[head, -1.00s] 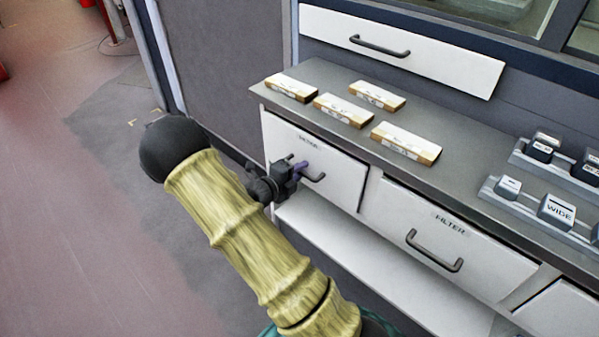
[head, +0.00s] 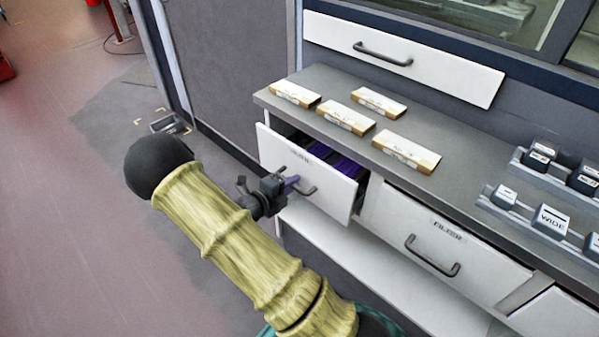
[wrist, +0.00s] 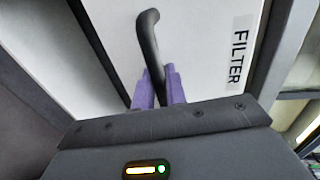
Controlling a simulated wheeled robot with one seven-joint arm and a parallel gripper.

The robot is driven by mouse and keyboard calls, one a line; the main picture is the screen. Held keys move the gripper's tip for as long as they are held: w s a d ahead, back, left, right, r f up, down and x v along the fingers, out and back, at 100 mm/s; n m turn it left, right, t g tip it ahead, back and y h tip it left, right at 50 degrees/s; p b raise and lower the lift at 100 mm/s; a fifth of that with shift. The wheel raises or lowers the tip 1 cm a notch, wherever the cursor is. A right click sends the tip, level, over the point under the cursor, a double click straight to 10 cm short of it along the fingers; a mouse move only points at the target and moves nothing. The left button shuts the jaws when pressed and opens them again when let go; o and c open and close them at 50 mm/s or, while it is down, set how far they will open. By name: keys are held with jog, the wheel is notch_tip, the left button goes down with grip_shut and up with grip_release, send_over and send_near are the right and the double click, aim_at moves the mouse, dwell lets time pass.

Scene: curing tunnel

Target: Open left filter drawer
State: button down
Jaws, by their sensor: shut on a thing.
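The left filter drawer (head: 335,190) is white with a dark bar handle (head: 308,187) and stands partly open under the counter in the head view. Purple items (head: 345,166) show inside it. My gripper (head: 290,183) is at the drawer front, its purple fingers shut on the handle. In the wrist view, the two purple fingers of my gripper (wrist: 160,88) sit on either side of the handle (wrist: 150,42), and the FILTER label (wrist: 240,50) shows to the right. The handle's lower end is hidden by the gripper.
The counter (head: 330,82) carries several cream-and-brown boxes (head: 348,118) and grey racks of small blocks (head: 553,218). A second filter drawer (head: 440,235) to the right is closed. A white shelf (head: 380,265) runs below.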

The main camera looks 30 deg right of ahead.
jog(key=f+p+v, duration=0.3)
jog(key=p+v, duration=0.5)
jog(key=v, duration=1)
jog(key=shift+a+f, duration=0.3)
jog(key=shift+s, duration=0.1)
jog(key=c, duration=1.8)
grip_release()
jog(key=v, duration=1.7)
jog(key=shift+a, duration=0.2)
jog(key=shift+r, duration=0.1)
